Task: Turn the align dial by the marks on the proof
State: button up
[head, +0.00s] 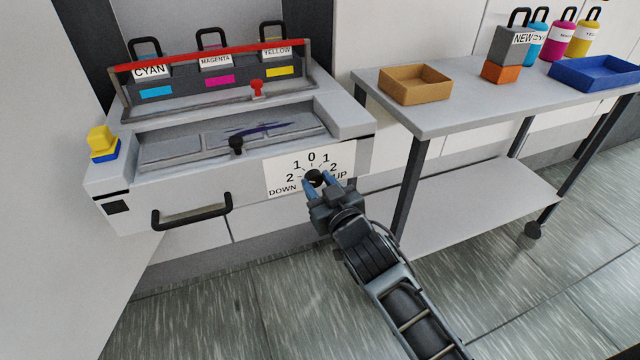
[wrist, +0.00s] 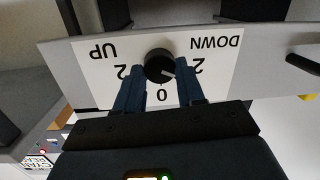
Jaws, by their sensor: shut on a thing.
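The align dial (head: 314,178) is a black round knob on a white scale plate (head: 283,174) marked 2, 1, 0, 1, 2, DOWN at left and UP at right. My gripper (head: 314,186) has its blue fingers on either side of the knob, shut on it. In the wrist view the scale appears upside down, and the dial (wrist: 159,65) shows a white pointer line toward the DOWN side, roughly at the 1, which my finger hides. My gripper (wrist: 160,86) covers both 1s there. I cannot make out a proof sheet or its marks.
At right, a grey cart (head: 440,118) holds an orange tray (head: 415,84), a blue tray (head: 595,73) and several bottles.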

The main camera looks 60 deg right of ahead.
jog(key=shift+a+n+g, duration=0.1)
jog(key=shift+n+g, duration=0.2)
jog(key=shift+n, duration=1.2)
jog(key=o, duration=1)
jog(key=shift+o, duration=0.2)
jog(key=f+v, duration=0.1)
jog(key=v, duration=0.6)
jog(key=shift+s+a+r, duration=0.25)
jog(key=shift+s+r, duration=0.05)
jog(key=shift+r, duration=0.15)
